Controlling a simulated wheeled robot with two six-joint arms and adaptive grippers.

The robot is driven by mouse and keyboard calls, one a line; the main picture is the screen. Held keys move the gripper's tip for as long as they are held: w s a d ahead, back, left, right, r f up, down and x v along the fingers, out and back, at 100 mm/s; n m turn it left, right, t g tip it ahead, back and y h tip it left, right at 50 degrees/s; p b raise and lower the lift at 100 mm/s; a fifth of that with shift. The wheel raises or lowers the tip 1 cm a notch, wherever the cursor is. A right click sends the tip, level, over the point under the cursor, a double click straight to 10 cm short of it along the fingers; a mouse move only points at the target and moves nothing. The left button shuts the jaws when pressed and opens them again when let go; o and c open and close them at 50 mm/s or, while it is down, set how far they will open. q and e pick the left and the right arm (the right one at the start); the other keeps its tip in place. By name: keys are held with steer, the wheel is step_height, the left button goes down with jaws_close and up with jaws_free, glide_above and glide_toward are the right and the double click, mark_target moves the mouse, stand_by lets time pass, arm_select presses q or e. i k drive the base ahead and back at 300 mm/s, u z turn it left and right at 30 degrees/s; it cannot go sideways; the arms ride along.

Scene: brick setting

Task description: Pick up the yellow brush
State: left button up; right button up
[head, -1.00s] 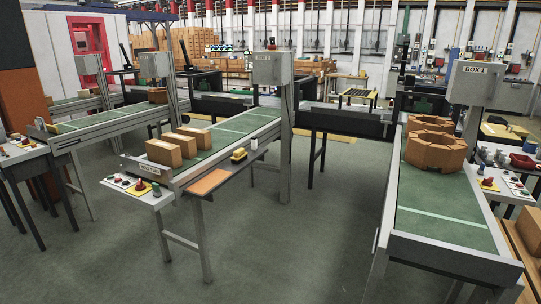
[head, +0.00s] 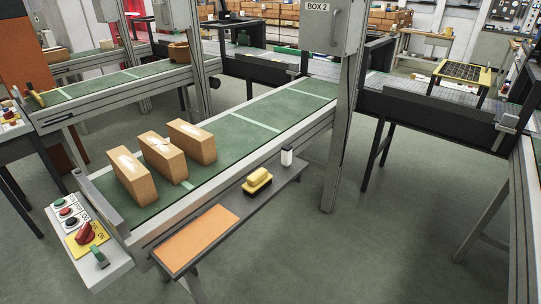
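The yellow brush (head: 257,177) lies on a narrow grey side shelf (head: 277,186) along the near side of the middle conveyor. It has a yellow top and a dark underside. It sits between an orange pad and a small white bottle, apart from both. Nothing covers it. Neither of my grippers shows in the head view.
The orange pad (head: 197,239) and the white bottle (head: 287,156) share the shelf. A control panel (head: 88,241) juts out at the conveyor's near end. A post (head: 340,140) rises beyond the shelf. The floor (head: 390,250) at right is clear.

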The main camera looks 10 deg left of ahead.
mark_target(259, 180)
steer(key=i, duration=1.45)
steer(key=z, duration=1.55)
steer(key=i, duration=0.8)
steer(key=u, duration=4.2)
